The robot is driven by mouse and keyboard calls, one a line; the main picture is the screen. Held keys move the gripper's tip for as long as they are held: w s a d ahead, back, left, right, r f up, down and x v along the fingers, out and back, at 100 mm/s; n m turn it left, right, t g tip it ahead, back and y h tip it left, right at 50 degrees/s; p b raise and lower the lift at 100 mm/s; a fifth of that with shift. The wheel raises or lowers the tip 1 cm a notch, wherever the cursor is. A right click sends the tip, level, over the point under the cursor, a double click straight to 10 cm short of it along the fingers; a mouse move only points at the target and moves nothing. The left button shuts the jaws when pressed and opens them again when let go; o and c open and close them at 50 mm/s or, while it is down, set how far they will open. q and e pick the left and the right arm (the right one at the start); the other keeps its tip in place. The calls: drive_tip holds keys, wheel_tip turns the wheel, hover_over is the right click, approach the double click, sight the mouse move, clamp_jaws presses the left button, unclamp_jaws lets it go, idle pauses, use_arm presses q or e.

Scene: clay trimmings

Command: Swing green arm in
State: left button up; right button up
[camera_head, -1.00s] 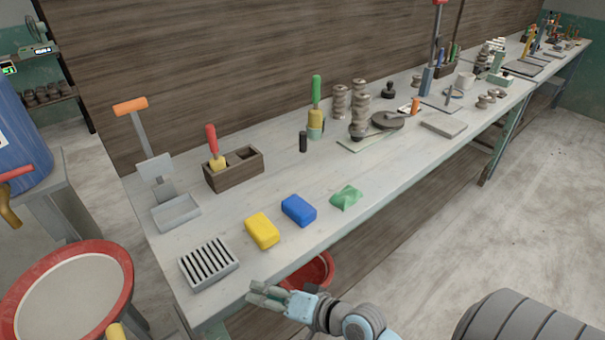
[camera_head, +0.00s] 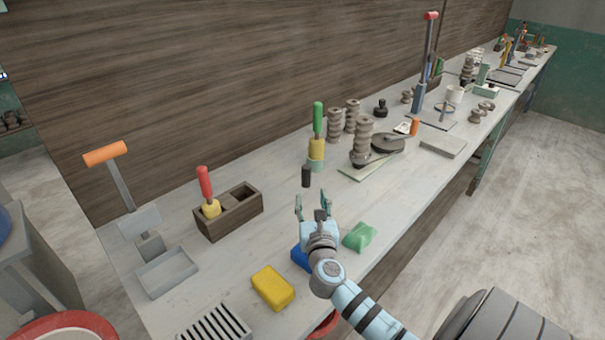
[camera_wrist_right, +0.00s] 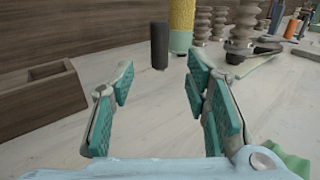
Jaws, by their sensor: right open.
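A green upright handle (camera_head: 318,118) stands on a yellow body (camera_head: 316,148) with a pale green base, on the bench beyond my right gripper. The yellow body also shows at the top of the right wrist view (camera_wrist_right: 181,22); its green handle is out of that picture. I cannot tell whether this handle is the green arm. My right gripper (camera_head: 311,202) is open and empty over the bench, its fingers pointing away from me. A short black cylinder (camera_head: 306,176) stands just beyond its fingertips, apart from them. My left gripper is not in view.
A wooden box (camera_head: 231,212) holding a red-handled tool stands to the left. A blue block (camera_head: 299,258), partly hidden by my arm, a yellow block (camera_head: 273,288) and a green lump (camera_head: 359,237) lie near the front edge. Stacked brown discs (camera_head: 363,138) stand to the right.

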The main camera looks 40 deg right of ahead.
sight(307, 178)
drive_tip(key=x, duration=0.4)
drive_tip(key=shift+w+d+r+b, duration=0.15)
drive_tip(key=shift+w+d+b, duration=0.1)
drive_tip(key=shift+b, duration=0.15)
drive_tip(key=x, duration=0.2)
drive_tip(key=b+x, duration=0.1)
drive_tip(key=x, duration=0.3)
drive_tip(key=shift+w+d+f+b, duration=0.15)
drive_tip(key=shift+w+f+b, duration=0.15)
drive_tip(key=shift+w, duration=0.1)
drive_tip(key=shift+r, duration=0.15)
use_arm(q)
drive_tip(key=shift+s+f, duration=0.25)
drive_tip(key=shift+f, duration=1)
use_arm(e)
drive_tip(key=shift+r, duration=0.1)
clamp_jaws()
